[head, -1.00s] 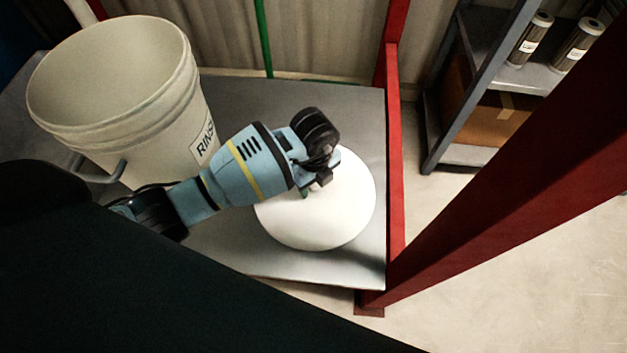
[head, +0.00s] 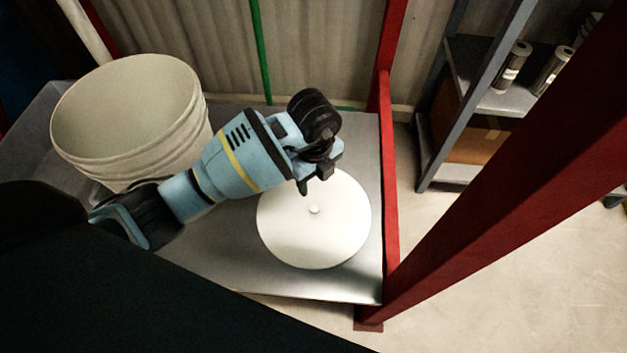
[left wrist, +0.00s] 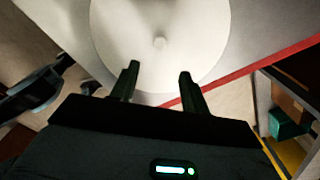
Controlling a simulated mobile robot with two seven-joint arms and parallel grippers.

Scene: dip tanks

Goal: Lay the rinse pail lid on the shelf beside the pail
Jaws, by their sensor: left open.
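The rinse pail lid (head: 314,235) is a round white disc with a small knob at its centre. It lies flat on the grey metal shelf (head: 215,262), to the right of the pail. The white rinse pail (head: 125,110) stands open at the left of the shelf. My left gripper (head: 314,185) is open and empty above the lid's far edge, apart from the knob. In the left wrist view the lid (left wrist: 160,60) lies beyond the two spread fingers (left wrist: 157,84), and its knob is clear of them. My right gripper is not in view.
A red post (head: 470,165) rises at the shelf's right end. A grey rack (head: 470,105) with filter cartridges and a cardboard box stands behind it. A corrugated wall with a green pole (head: 262,50) is at the back.

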